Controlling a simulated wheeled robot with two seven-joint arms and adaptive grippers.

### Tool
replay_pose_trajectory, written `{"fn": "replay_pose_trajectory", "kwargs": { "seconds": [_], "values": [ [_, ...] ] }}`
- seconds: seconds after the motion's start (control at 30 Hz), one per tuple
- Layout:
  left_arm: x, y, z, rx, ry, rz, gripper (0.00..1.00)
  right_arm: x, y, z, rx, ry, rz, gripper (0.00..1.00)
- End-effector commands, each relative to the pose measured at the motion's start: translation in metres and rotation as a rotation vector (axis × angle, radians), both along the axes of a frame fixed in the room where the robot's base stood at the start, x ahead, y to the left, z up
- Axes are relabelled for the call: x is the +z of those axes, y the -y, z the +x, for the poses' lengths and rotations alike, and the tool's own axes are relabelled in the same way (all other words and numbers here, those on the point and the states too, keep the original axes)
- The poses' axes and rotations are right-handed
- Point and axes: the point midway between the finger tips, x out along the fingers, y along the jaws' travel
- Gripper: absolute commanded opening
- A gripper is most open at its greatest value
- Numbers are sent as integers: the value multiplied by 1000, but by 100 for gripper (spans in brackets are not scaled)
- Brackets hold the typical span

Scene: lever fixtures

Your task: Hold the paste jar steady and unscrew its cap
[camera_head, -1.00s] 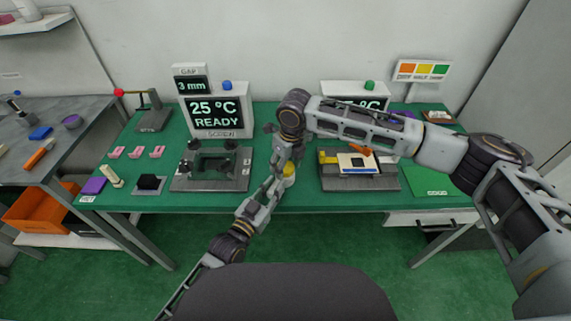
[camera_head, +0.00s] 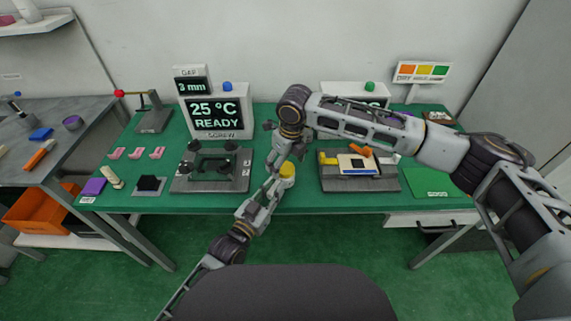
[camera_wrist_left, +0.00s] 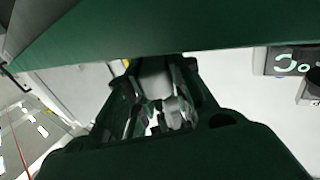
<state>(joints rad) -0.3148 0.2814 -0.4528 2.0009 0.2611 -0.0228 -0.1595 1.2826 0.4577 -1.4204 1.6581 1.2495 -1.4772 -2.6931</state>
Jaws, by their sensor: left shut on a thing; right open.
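My left gripper (camera_head: 274,187) is shut on the jar from below left. The left wrist view shows a pale, blurred body (camera_wrist_left: 155,82) between the fingers. My right gripper (camera_head: 290,153) is open and points down, just above the cap. Whether its fingers touch the cap I cannot tell.
The green table (camera_head: 320,202) carries a grey screw fixture (camera_head: 212,172) on the left and another fixture (camera_head: 360,172) with a yellow part on the right. Monitors stand behind them. Green floor lies in front of the table.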

Motion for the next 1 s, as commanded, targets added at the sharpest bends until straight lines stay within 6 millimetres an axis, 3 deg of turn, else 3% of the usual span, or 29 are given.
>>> {"fn": "replay_pose_trajectory", "kwargs": {
  "seconds": [0.43,1.0],
  "values": [
    [-1,0,0,0,-1,0,0,15,0,0,0,0,0,81],
    [-1,0,0,0,-1,0,0,16,0,-1,-62,-2,0,81]
  ]
}}
